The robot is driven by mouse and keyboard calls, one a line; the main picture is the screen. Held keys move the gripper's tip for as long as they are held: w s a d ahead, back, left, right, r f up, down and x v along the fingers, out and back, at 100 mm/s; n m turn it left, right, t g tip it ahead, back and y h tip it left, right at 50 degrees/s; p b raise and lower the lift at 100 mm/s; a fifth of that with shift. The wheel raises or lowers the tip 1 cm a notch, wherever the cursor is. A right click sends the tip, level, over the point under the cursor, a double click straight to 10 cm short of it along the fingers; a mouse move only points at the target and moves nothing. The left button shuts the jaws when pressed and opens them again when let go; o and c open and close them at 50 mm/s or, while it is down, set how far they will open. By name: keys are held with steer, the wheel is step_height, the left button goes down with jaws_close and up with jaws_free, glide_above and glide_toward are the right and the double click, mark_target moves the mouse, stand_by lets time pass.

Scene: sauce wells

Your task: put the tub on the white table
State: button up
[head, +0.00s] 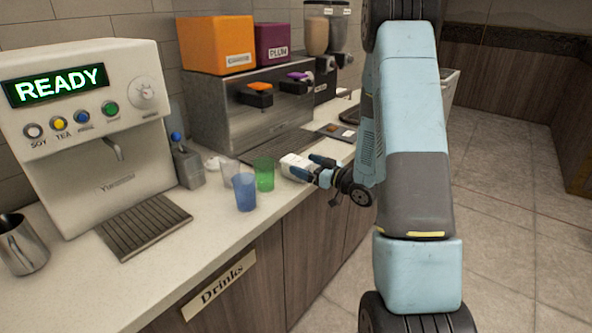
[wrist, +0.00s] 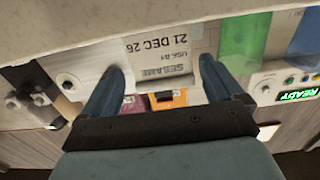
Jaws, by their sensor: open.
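The tub (head: 292,162) is small and white and stands on the counter near its front edge, right of the green cup. In the wrist view the tub (wrist: 162,42) shows a label reading sesame, use by 21 Dec 26, upside down. My gripper (head: 311,166) is at the tub from the right in the head view. In the wrist view my gripper (wrist: 161,70) is open, with one blue finger on each side of the tub's label. I cannot tell whether the fingers touch it. I cannot identify a white table in either view.
A green cup (head: 264,173), a blue cup (head: 245,191) and a clear cup (head: 230,172) stand left of the tub. The drinks machine (head: 85,150) and the steel dispenser (head: 220,125) stand behind. Floor (head: 510,190) is open on the right.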

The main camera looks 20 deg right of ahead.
mark_target(285, 157)
steer(key=shift+a+x, duration=0.2)
steer(key=shift+x, duration=1.9)
steer(key=shift+s+r, duration=0.15)
steer(key=shift+c, duration=0.4)
